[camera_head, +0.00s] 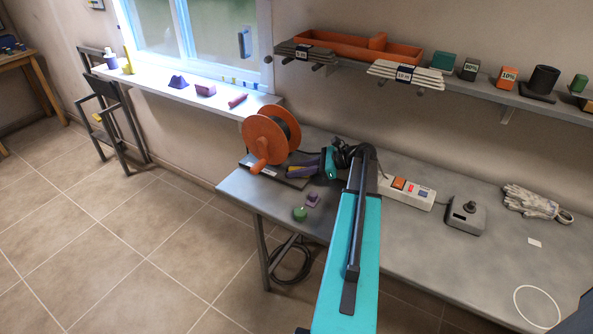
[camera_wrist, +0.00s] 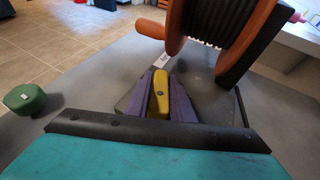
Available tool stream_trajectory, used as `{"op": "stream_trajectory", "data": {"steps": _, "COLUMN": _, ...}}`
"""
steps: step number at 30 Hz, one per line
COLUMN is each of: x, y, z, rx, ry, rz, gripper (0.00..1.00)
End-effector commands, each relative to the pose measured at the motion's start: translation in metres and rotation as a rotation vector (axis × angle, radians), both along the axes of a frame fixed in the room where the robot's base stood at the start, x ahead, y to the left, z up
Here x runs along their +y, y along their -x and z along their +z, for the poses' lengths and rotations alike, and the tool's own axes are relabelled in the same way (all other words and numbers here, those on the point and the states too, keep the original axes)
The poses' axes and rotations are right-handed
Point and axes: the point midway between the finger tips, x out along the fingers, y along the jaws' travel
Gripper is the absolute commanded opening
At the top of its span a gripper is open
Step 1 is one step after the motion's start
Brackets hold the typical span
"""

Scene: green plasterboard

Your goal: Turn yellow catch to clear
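The yellow catch (camera_wrist: 160,92) is a narrow rounded piece with a dark dot on it, in front of the cable reel. It lies between the two purple fingers of my gripper (camera_wrist: 163,98), which press close on both its sides with no clear gap. In the head view my gripper (camera_head: 301,171) is low over the bench beside the reel, and only a little yellow shows there. The orange reel (camera_head: 270,138) with its dark drum stands upright on a dark base; its handle (camera_head: 260,165) sticks out toward the front. What lies under the catch is hidden by the fingers.
A green knob-like piece (camera_head: 299,214) and a small purple block (camera_head: 312,198) are near the front edge of the grey bench (camera_head: 400,240). A power strip (camera_head: 407,191), a grey box with a knob (camera_head: 466,215) and gloves (camera_head: 530,201) lie to the right.

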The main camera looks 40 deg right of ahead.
Motion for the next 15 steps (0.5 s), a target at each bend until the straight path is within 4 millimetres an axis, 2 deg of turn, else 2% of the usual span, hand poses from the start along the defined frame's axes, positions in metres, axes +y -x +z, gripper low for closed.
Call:
{"op": "stream_trajectory", "data": {"steps": 1, "x": -0.0001, "y": -0.0002, "z": 0.0007, "rx": -0.002, "ry": 0.000, "rz": -0.001, "gripper": 0.27}}
{"op": "stream_trajectory", "data": {"steps": 3, "x": -0.0002, "y": -0.0002, "z": 0.0006, "rx": -0.002, "ry": 0.000, "rz": -0.001, "gripper": 0.39}}
{"op": "stream_trajectory", "data": {"steps": 15, "x": 0.0000, "y": 0.0003, "z": 0.0000, "rx": -0.001, "ry": 0.000, "rz": -0.006, "gripper": 0.39}}
